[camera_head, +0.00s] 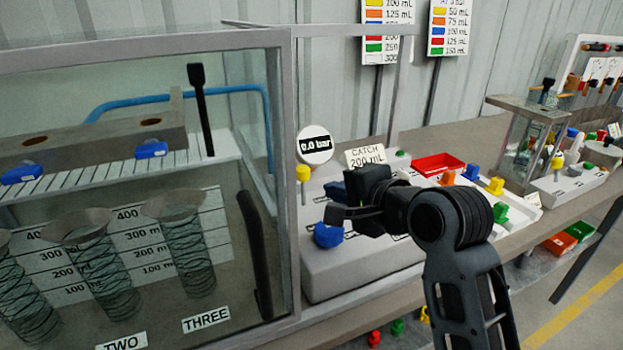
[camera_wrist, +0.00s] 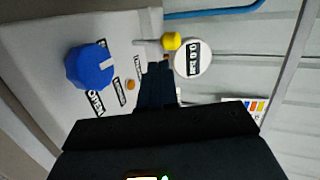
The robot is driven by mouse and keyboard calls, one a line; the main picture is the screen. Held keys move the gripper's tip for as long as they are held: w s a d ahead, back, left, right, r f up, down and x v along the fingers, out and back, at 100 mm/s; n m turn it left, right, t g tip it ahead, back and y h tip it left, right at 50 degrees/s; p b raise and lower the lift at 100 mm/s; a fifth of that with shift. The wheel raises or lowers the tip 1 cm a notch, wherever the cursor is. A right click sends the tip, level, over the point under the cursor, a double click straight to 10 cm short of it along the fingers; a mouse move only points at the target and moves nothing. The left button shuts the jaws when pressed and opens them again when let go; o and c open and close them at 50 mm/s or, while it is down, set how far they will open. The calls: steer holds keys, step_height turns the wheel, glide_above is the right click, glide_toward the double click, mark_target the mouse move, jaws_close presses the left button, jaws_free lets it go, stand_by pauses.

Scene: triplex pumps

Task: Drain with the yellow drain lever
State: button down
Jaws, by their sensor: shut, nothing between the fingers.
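A yellow-knobbed lever (camera_head: 303,173) stands upright on a pale stem at the left end of the white panel, below the round gauge. In the wrist view its yellow knob (camera_wrist: 172,41) and stem lie just beyond my fingertips. My gripper (camera_head: 335,201) is over the panel, to the right of the lever and above the blue knob (camera_head: 327,236). In the wrist view my gripper (camera_wrist: 155,66) has its fingers together with nothing between them. I cannot tell whether a fingertip touches the lever's stem. No label naming the lever is readable.
The gauge (camera_head: 315,145) reads 0.0 bar. A sign (camera_head: 366,157) reads "CATCH 200 mL". A glass tank with coiled cylinders (camera_head: 187,245) stands at left, its frame post close to the lever.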

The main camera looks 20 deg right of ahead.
mark_target(305, 166)
steer(key=x, duration=0.4)
steer(key=r+x, duration=0.1)
steer(key=x, duration=0.2)
steer(key=shift+w+p, duration=0.35)
steer(key=shift+p, duration=0.05)
steer(key=shift+w+r+p, duration=0.25)
steer(key=shift+p, duration=0.15)
steer(key=shift+w+r+p, duration=0.2)
steer(key=shift+w+p, duration=0.35)
steer(key=shift+w, duration=0.05)
steer(key=shift+w+r+p, duration=0.2)
steer(key=shift+w+p, duration=0.3)
steer(key=shift+w, duration=0.15)
steer(key=shift+w+f, duration=0.1)
steer(key=shift+w, duration=0.15)
